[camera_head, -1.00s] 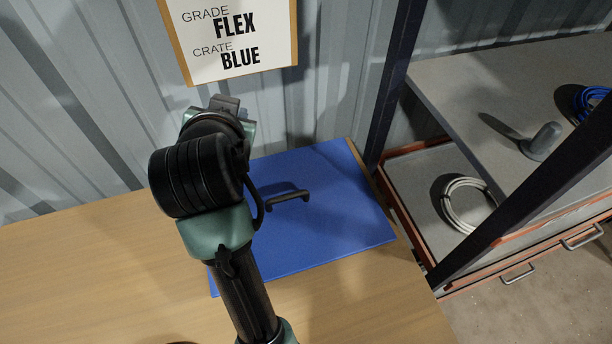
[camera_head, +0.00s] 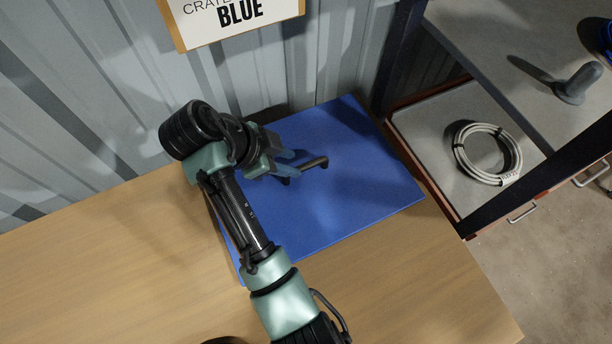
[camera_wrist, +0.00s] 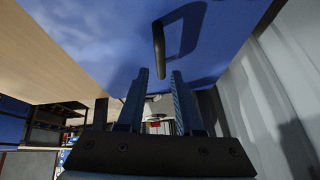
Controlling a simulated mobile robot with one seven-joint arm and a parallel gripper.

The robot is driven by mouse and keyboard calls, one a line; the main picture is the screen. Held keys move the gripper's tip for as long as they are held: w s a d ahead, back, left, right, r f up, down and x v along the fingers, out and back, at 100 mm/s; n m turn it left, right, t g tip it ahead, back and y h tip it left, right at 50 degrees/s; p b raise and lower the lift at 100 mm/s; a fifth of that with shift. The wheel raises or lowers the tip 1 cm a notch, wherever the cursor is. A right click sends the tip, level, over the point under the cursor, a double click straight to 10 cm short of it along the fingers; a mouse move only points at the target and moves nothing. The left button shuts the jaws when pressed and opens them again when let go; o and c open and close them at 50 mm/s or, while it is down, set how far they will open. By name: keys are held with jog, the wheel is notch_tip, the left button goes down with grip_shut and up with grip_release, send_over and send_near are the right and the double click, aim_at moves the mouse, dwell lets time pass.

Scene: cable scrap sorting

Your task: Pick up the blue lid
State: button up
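The blue lid (camera_head: 350,205) is a flat blue panel on the wooden table, with a black bar handle (camera_head: 315,162) standing on it. My gripper (camera_head: 292,168) is open above the lid, at the left end of the handle, and partly hides that end. In the wrist view, the lid (camera_wrist: 95,35) fills the upper part, and the handle (camera_wrist: 159,48) lies just beyond my open fingertips (camera_wrist: 160,73), roughly in line with the gap between them. Nothing is held. My arm covers part of the lid's left side.
The wooden table (camera_head: 120,265) is bare to the left and front. A corrugated wall (camera_head: 90,110) with a sign (camera_head: 235,15) stands behind. At right, an orange-edged tray holds a coiled grey cable (camera_head: 487,153) beneath a grey shelf (camera_head: 520,60) bearing a grey peg (camera_head: 577,84).

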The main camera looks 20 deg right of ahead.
aim_at(304, 165)
jog(key=shift+x, duration=3.55)
grip_shut()
jog(key=shift+r, duration=0.1)
jog(key=shift+w+d, duration=0.1)
